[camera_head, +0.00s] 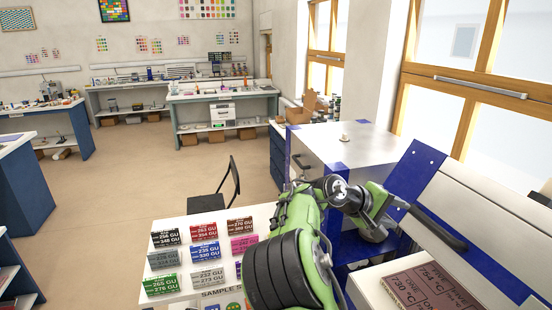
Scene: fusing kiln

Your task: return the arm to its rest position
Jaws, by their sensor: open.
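My green and grey arm rises from the bottom middle and bends right at a grey elbow joint. Its end, with my gripper (384,207), is beside the blue and white kiln body on the right. My gripper is open, and I see nothing held in it. Its fingertips are hard to make out against the dark bar (440,228) that runs down to the right from there. I cannot tell whether the gripper touches this bar.
A white table (182,292) with coloured sample cards stands left of my arm. A white cabinet with blue edges (345,148) is behind the arm. A printed temperature board (432,285) is at lower right. A black chair (218,200) stands behind the table. Open floor (110,195) lies to the left.

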